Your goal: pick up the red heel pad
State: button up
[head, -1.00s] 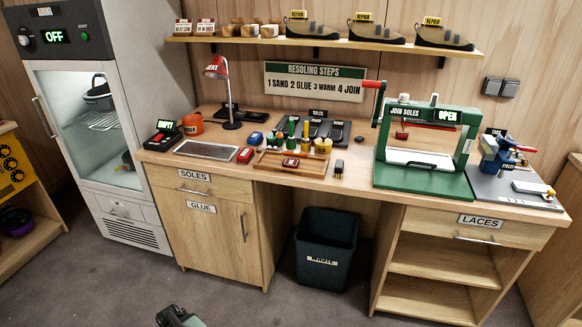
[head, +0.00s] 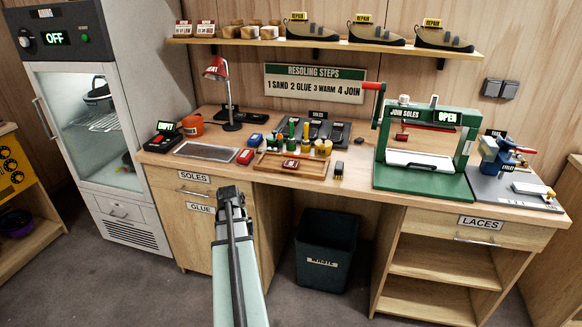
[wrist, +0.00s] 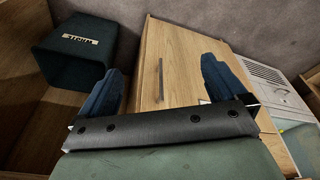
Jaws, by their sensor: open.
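Two small red pieces show in the head view. One red block (head: 245,156) lies on the bench beside the wooden tray's left side. Another red piece (head: 291,164) with a pale mark sits at the front of the wooden tray (head: 264,168). I cannot tell for sure which is the heel pad. My gripper (head: 231,192) is raised in front of the cabinet, just below the bench's front edge in the picture, apart from both. In the wrist view its two dark blue fingers (wrist: 160,88) are wide apart with nothing between them. No red piece shows there.
Small bottles and brushes (head: 305,142) crowd the tray. A dark block (head: 339,169) stands right of it, then the green press (head: 422,180). A red lamp (head: 217,68) stands behind left, near a metal plate (head: 207,151). A dark bin (head: 326,245) is under the bench.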

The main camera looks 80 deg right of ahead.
jog(key=s+d+r+m+h, duration=0.15)
jog(key=s+d+r, duration=0.25)
jog(key=d+r, duration=0.5)
jog(key=s+d+r+m+h, duration=0.15)
jog(key=s+d+r, duration=0.25)
jog(key=r, duration=0.8)
jog(key=s+d+r+m+h, duration=0.15)
jog(key=s+d+r, duration=0.25)
jog(key=d+r, duration=0.5)
jog(key=m+g+y, duration=0.1)
jog(key=m+y, duration=0.1)
jog(key=m, duration=0.1)
send_over(290, 164)
jog(key=a, duration=0.3)
jog(key=f, duration=0.7)
jog(key=shift+s+d+f, duration=0.15)
jog(key=shift+d+f, duration=0.05)
jog(key=shift+f, duration=0.1)
jog(key=shift+w+x, duration=0.1)
jog(key=shift+x, duration=1.25)
jog(key=shift+w+x, duration=0.15)
jog(key=shift+x, duration=1.15)
jog(key=shift+a, duration=0.1)
jog(key=c, duration=1.1)
